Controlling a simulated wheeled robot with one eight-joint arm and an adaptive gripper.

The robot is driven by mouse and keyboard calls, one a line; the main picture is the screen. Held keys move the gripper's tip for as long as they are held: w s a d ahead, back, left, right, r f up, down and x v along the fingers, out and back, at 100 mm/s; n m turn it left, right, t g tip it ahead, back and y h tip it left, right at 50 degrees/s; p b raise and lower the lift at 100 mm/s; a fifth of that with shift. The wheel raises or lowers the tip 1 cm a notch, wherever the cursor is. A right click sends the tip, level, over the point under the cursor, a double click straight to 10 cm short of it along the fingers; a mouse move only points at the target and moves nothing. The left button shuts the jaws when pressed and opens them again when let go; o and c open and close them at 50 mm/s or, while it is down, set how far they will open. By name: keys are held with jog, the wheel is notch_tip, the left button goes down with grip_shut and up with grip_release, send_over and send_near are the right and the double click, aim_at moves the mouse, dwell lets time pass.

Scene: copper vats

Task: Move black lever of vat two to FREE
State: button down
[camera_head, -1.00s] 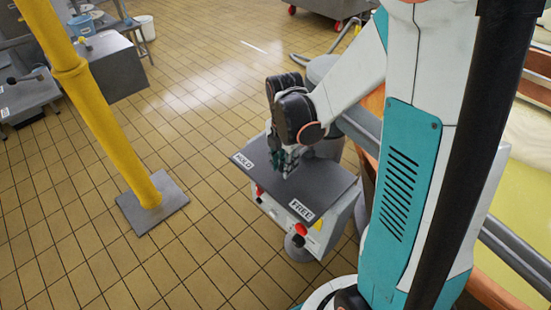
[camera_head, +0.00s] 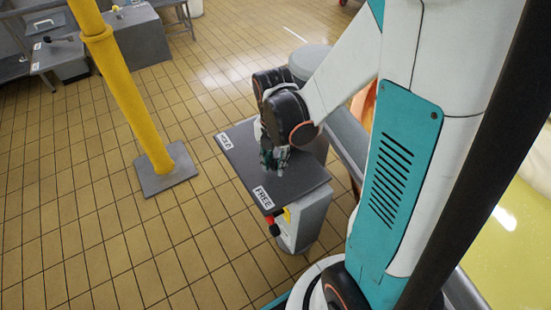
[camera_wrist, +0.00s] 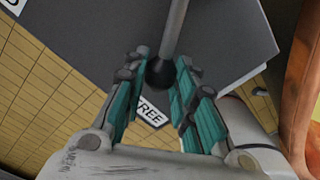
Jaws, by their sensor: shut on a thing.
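The black lever is a grey shaft (camera_wrist: 173,30) with a black ball knob (camera_wrist: 160,73), seen in the wrist view. My gripper (camera_wrist: 158,76) has its teal-padded fingers on both sides of the knob and is shut on it. In the head view my gripper (camera_head: 273,160) is low over the dark top plate (camera_head: 305,180) of the control box, and hides most of the lever. The FREE label (camera_head: 263,197) is on the plate's near edge; it also shows in the wrist view (camera_wrist: 150,112). The HOLD label (camera_head: 224,141) is at the far left corner.
A red knob (camera_head: 268,219) and a black knob (camera_head: 274,230) stick out of the box's front below FREE. A yellow post (camera_head: 130,100) on a grey foot stands to the left. A yellow-filled vat (camera_head: 505,225) is at right. Tiled floor between post and box is clear.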

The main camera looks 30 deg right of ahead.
jog(key=shift+d, duration=0.1)
dwell(0.3)
jog(key=c, duration=1.3)
grip_release()
jog(key=shift+s, duration=0.1)
jog(key=shift+r, duration=0.1)
notch_tip(320, 180, up, 12)
